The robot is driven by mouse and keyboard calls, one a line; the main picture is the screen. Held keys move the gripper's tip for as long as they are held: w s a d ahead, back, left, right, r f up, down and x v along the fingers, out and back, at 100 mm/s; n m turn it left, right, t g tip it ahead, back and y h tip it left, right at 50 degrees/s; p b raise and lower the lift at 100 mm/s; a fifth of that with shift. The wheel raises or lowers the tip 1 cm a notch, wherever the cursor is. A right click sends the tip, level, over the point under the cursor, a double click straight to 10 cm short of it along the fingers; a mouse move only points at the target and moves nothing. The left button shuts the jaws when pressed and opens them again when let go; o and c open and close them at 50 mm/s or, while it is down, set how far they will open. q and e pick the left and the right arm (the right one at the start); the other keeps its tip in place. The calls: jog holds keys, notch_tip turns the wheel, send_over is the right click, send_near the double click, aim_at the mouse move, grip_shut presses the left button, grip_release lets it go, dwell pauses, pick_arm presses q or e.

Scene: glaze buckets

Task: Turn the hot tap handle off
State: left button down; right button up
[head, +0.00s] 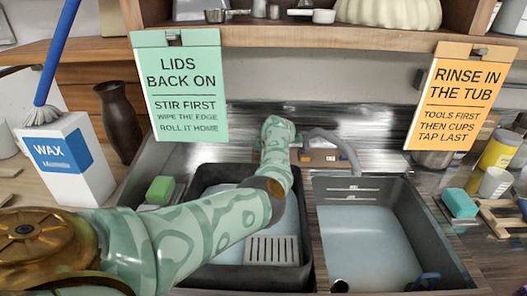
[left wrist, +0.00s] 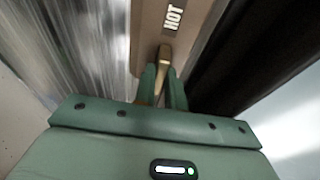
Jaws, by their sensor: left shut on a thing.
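In the left wrist view, the hot tap handle (left wrist: 163,55) is a slim brass-coloured lever below a dark label reading HOT (left wrist: 173,16) on a tan tap body (left wrist: 148,28). My left gripper (left wrist: 163,78) is shut on this handle, with one green finger on each side of it. In the head view, my left arm reaches to the back of the sinks, and its own links hide the gripper and the handle. The grey tap spout (head: 336,141) and part of the brown tap body (head: 318,157) show right of the arm. My right gripper is in neither view.
A dark tub with a slotted grate (head: 272,250) sits in the left basin, under my arm. The right basin (head: 365,230) is open. A green block (head: 160,190), a WAX box (head: 70,158) and a dark vase (head: 121,120) stand left. Two signs hang from the shelf (head: 340,37).

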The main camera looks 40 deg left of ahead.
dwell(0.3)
pick_arm(q)
jog(key=c, duration=1.5)
grip_release()
jog(key=shift+o, duration=0.2)
jog(key=shift+d+r, duration=0.15)
jog(key=shift+r, duration=0.1)
jog(key=p+v, duration=0.7)
jog(key=v, duration=0.8)
jog(key=shift+s+d+r, duration=0.2)
jog(key=shift+d, duration=0.1)
